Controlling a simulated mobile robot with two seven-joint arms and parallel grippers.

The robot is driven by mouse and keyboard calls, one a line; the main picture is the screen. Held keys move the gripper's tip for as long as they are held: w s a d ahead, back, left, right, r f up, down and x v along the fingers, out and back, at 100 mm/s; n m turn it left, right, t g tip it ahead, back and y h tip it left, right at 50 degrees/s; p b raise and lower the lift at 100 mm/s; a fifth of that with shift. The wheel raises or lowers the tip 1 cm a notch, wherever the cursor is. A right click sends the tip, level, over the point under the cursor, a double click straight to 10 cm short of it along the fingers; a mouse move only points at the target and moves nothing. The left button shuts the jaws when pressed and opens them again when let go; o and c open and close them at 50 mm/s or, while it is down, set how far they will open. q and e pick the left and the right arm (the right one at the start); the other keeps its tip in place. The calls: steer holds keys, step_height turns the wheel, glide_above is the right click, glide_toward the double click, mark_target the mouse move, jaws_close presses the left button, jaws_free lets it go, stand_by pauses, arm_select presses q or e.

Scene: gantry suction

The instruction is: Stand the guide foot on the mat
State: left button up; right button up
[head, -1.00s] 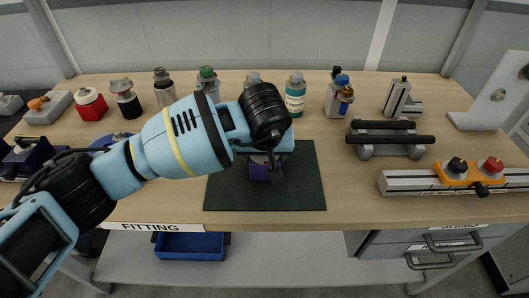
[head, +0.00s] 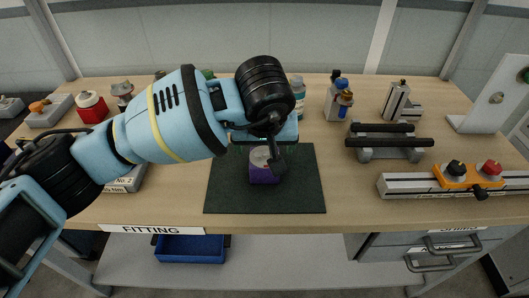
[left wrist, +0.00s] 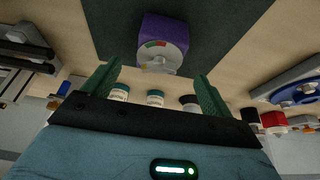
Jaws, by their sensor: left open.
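A purple block with a round pale face (head: 262,172), perhaps the guide foot, stands on the dark green mat (head: 225,192). In the left wrist view the block (left wrist: 160,45) shows a grey disc with red and green marks, and the mat (left wrist: 105,25) lies around it. My left gripper (head: 275,155) is just above and beside the block in the head view, partly covering it. Its two green fingers are apart in the left wrist view (left wrist: 159,72), with nothing between them; the block lies beyond the tips. My right gripper is out of view.
Several bottles, including a teal-labelled one (head: 298,95), stand along the back. A grey stand with black bars (head: 390,142) and a rail with orange-mounted knobs (head: 455,180) are at the right. A blue bin (head: 190,247) sits below the bench. The mat's front part is clear.

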arm_select(q)
steer(key=shift+v, duration=2.7)
steer(key=shift+f, duration=0.1)
